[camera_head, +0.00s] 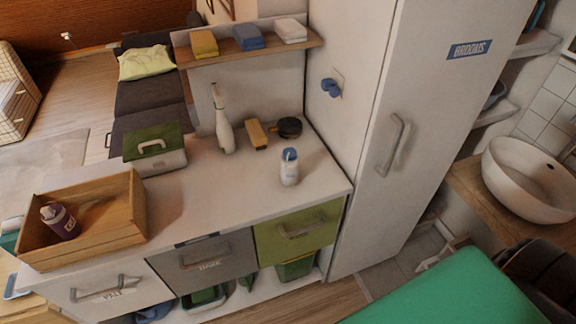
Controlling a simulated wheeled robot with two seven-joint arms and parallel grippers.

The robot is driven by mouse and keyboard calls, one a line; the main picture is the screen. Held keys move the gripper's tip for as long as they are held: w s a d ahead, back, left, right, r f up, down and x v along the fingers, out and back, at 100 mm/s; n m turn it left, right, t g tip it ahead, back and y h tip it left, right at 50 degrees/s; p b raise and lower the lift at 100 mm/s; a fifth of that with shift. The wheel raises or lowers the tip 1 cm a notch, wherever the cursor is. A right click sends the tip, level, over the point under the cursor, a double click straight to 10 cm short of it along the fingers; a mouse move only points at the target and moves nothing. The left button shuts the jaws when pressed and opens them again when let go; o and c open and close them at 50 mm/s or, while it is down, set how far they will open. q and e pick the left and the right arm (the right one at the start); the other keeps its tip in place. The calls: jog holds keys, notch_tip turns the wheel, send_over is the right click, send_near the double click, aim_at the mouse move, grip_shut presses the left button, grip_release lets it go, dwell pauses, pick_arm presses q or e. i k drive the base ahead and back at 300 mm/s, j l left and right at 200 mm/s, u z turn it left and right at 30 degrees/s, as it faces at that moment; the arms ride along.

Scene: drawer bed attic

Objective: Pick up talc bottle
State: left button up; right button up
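A small white bottle with a blue cap (289,168), which looks like the talc bottle, stands upright on the right part of the white counter (215,185). Its label is too small to read. A purple bottle with a white label and pale cap (61,222) leans inside the open wooden box (124,225) at the counter's left end.
A tall white spray bottle (222,120), a yellow-brown block (255,134) and a dark round tin (288,127) stand behind the blue-capped bottle. A green-lidded box (156,150) sits at the back left. A tall cabinet (375,130) rises right of the counter. Counter front is clear.

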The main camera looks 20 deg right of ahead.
aim_at(289, 170)
jog(key=i+l+z, duration=0.1)
jog(key=l, duration=1.95)
